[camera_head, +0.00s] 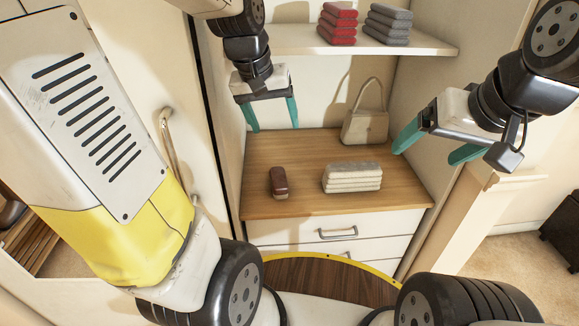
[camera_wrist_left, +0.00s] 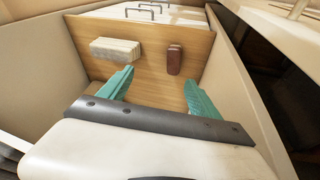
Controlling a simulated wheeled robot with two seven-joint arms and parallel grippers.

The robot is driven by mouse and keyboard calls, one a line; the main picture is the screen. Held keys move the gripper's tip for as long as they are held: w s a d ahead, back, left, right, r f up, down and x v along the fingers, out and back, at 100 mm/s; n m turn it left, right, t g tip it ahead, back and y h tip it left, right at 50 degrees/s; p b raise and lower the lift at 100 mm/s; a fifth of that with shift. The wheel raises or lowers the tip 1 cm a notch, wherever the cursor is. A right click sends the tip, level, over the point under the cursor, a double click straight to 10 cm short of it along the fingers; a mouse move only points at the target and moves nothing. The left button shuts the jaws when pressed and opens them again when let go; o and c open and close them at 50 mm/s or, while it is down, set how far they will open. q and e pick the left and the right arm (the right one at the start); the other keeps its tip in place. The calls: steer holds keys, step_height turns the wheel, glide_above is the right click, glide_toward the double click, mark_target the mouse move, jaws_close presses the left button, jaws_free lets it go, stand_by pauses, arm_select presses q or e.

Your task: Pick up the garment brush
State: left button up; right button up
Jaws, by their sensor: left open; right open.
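The garment brush (camera_head: 278,182) is a small dark red-brown block on the wooden surface, left of a folded cream stack. It also shows in the left wrist view (camera_wrist_left: 174,59), beyond and between the teal fingers, nearer the right one. My left gripper (camera_head: 272,122) is open and empty, above and behind the brush in the head view. Its open fingers fill the middle of the left wrist view (camera_wrist_left: 158,95). My right gripper (camera_head: 428,147) is open and empty, out to the right near the wardrobe's right wall.
A folded cream stack (camera_head: 352,177) lies right of the brush, with a beige handbag (camera_head: 365,126) behind it. A shelf (camera_head: 420,43) above holds red (camera_head: 337,24) and grey (camera_head: 388,25) folded stacks. Drawers (camera_head: 290,229) are below. Side walls bound the wooden surface (camera_head: 310,148).

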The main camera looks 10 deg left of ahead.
arm_select(q)
steer(key=w+a+f+n+g, duration=0.1)
steer(key=w+f+g, duration=0.1)
steer(key=w+f, duration=0.6)
steer(key=n+g+y, duration=0.2)
glide_above(279, 176)
step_height(279, 176, down, 12)
steer(key=shift+f, duration=0.1)
step_height(279, 176, down, 8)
steer(key=shift+s+r, duration=0.1)
steer(key=shift+r, duration=0.1)
steer(key=shift+c, duration=0.4)
steer(key=c, duration=1.5)
